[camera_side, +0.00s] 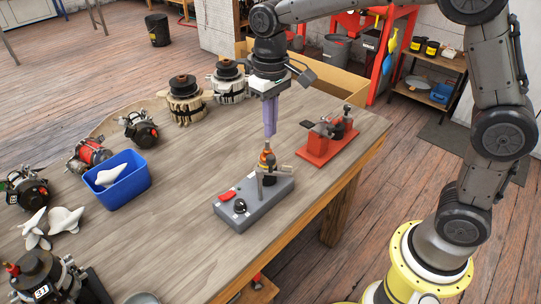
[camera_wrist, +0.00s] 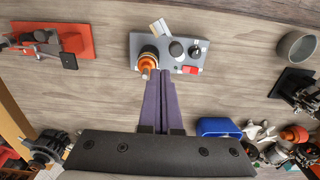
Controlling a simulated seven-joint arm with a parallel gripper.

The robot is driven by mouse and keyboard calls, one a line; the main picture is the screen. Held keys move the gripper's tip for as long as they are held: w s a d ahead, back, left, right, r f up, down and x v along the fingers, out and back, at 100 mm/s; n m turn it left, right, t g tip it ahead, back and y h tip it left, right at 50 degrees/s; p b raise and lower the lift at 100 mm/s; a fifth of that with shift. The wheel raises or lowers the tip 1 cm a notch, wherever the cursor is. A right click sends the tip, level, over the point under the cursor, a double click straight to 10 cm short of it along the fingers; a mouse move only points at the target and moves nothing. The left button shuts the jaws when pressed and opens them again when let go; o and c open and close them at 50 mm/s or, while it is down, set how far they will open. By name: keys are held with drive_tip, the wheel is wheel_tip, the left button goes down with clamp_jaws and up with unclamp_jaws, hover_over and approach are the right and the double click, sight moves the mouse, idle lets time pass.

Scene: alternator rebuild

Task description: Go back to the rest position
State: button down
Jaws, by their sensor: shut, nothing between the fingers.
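My gripper (camera_side: 270,130) has two purple fingers pressed together and pointing down, with nothing between them. In the side view its tips end just above or behind a small part with an orange top (camera_side: 267,158) on the grey fixture (camera_side: 260,208). In the wrist view the shut fingertips (camera_wrist: 167,74) point toward the grey fixture (camera_wrist: 185,64), with the orange-topped part (camera_wrist: 148,59) beside them at the left. I cannot tell whether the tips touch anything. The fixture also carries a red piece (camera_side: 227,196) and a black knob (camera_side: 240,206).
A red fixture (camera_side: 326,148) stands to the right on the wooden table (camera_side: 180,230). The front middle of the table is mostly clear.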

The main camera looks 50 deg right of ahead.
drive_tip(key=shift+d+r, duration=0.1)
drive_tip(key=shift+r, duration=0.05)
drive_tip(key=s+d+r+m+t, duration=0.1)
drive_tip(key=s+d+r+t, duration=0.4)
drive_tip(key=s+r, duration=0.6)
drive_tip(key=s+d+f, duration=0.1)
drive_tip(key=s+f, duration=0.2)
drive_tip(key=s, duration=0.3)
drive_tip(key=s+d+f+n, duration=0.1)
drive_tip(key=s+f, duration=0.3)
drive_tip(key=s, duration=0.2)
drive_tip(key=shift+d+f+t, duration=0.15)
drive_tip(key=shift+t, duration=0.15)
drive_tip(key=shift+s, duration=0.1)
idle(0.6)
